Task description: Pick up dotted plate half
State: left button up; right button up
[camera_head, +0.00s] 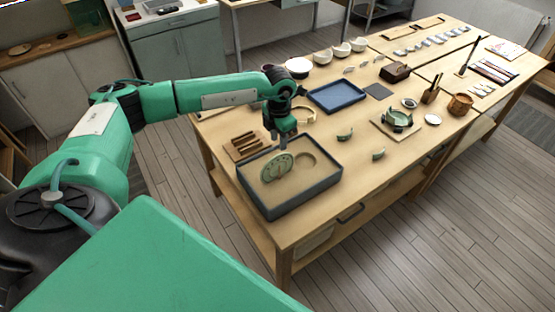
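A pale green plate piece with dark dots (277,167), which looks like the dotted plate half, stands tilted in the sand of a dark grey tray (298,206) at the table's near left corner. A round ring or hollow (306,162) shows in the sand just right of it. My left gripper (281,141) points down over the tray's back part, just above and behind the plate piece in the picture. Its fingers are small and dark, so I cannot tell whether they are open or touch the piece. My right gripper is not in view.
A slotted wooden rack (243,145) stands left of the tray. A blue tray (337,96) lies behind. White bowls (299,67) line the back. The near right tabletop is clear.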

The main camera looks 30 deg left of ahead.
aim_at(278, 155)
pick_arm(q)
jog(key=f+p, duration=0.1)
jog(key=f, duration=0.1)
jog(key=f+p, duration=0.1)
jog(key=f, duration=0.1)
jog(key=s+f+p, duration=0.1)
jog(key=f, duration=0.1)
jog(key=shift+s+d+f+p, duration=0.15)
jog(key=shift+f+p, duration=0.1)
jog(key=shift+p, duration=0.15)
jog(key=shift+f, duration=0.5)
jog(key=shift+c, duration=0.4)
grip_shut()
